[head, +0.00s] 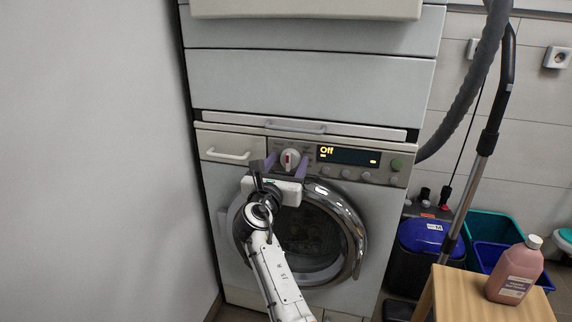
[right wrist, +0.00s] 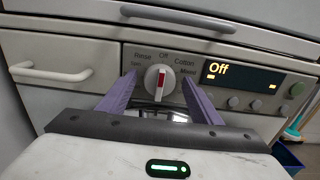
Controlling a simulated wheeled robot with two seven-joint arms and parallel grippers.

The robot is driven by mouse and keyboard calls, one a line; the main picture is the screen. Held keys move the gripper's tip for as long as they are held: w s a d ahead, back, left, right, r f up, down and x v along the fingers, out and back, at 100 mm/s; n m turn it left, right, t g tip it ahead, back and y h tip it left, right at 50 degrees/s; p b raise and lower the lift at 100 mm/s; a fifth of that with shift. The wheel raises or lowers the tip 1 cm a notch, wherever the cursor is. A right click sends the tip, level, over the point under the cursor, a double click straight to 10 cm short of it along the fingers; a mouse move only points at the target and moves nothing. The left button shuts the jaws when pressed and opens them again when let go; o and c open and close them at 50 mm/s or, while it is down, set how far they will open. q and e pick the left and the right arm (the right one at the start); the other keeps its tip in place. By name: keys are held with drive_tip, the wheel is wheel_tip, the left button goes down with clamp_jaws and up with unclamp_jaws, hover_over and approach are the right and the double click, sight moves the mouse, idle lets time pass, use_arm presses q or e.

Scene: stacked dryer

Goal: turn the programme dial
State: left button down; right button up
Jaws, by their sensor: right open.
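The programme dial (head: 290,158) is a round white knob with a red mark, on the control panel of the machine. In the right wrist view the dial (right wrist: 160,80) has its red mark near upright, below the word "Off" among labels such as "Rinse" and "Cotton". The display (head: 348,155) reads "Off". My right gripper (head: 286,168) is open, its two purple fingers on either side of the dial; the right wrist view shows the fingers (right wrist: 160,92) flanking it with gaps. I cannot tell how far their tips reach. My left gripper is not in view.
A white drawer handle (head: 229,154) is left of the dial, and a grey bar handle (head: 296,128) is above it. Buttons (head: 345,173) sit under the display. The round door (head: 315,240) is below. A stool (head: 480,300) with a pink bottle (head: 515,270) stands right.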

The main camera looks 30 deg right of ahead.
drive_tip(key=c, duration=1)
drive_tip(key=shift+m, duration=0.3)
drive_tip(key=shift+s+r+m+p, duration=0.1)
drive_tip(key=shift+m+p, duration=0.25)
drive_tip(key=shift+m, duration=0.45)
drive_tip(key=shift+d+m, duration=0.1)
drive_tip(key=shift+m, duration=1.7)
